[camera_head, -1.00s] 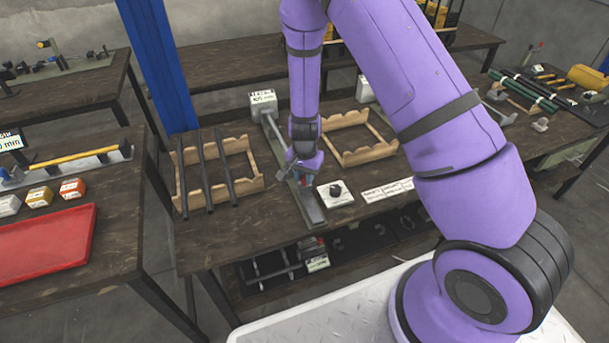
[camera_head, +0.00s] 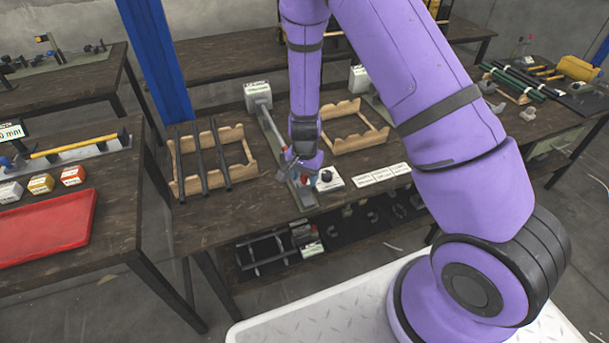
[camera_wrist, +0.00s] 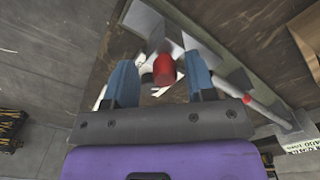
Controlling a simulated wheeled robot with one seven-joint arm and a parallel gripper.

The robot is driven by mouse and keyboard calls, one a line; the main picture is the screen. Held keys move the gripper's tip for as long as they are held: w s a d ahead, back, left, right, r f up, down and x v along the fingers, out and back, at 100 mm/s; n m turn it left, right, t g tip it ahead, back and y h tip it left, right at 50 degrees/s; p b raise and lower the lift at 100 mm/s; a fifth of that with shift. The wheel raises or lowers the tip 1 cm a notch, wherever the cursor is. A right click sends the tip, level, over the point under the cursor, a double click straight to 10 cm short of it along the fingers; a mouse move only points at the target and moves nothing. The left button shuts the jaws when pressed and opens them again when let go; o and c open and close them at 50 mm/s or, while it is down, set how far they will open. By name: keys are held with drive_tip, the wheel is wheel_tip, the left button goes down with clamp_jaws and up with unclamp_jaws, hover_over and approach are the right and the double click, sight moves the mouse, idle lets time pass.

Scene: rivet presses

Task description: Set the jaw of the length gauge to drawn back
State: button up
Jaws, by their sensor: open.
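The length gauge is a long metal rail (camera_head: 272,132) on the dark workbench, with a pale labelled box (camera_head: 258,93) at its far end. At its near end is a red knob (camera_head: 304,178), probably on the jaw, mostly hidden by my gripper (camera_head: 301,176). In the wrist view my gripper (camera_wrist: 160,80) is open, with two blue fingers. The red knob (camera_wrist: 164,69) stands between the fingers with a gap visible on each side. Whether the jaw is drawn back cannot be told.
A white block with a black knob (camera_head: 328,178) stands just right of the rail's near end. Wooden racks stand on both sides, the left one (camera_head: 251,163) holding dark rods. White label cards (camera_head: 382,174) lie to the right. A blue post (camera_head: 158,65) rises at the left.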

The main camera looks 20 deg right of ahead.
wheel_tip(320, 180, up, 11)
idle(0.7)
idle(0.3)
drive_tip(key=s+d+r+n+t+y, duration=0.15)
drive_tip(key=s+r, duration=0.25)
drive_tip(key=r, duration=0.7)
drive_tip(key=s+d+r+n+t, duration=0.1)
drive_tip(key=s+r+n, duration=0.25)
drive_tip(key=r, duration=0.75)
drive_tip(key=s+d+r+n+t, duration=0.1)
drive_tip(key=s+d+r+n, duration=0.1)
drive_tip(key=s+r, duration=0.4)
drive_tip(key=s+d+r+n+t+h, duration=0.1)
drive_tip(key=s+r, duration=0.5)
drive_tip(key=s, duration=0.7)
drive_tip(key=shift+s+d+n+t, duration=0.3)
drive_tip(key=shift+d+n, duration=0.2)
drive_tip(key=shift+d, duration=0.2)
drive_tip(key=shift+w+h, duration=0.15)
drive_tip(key=shift+h, duration=0.1)
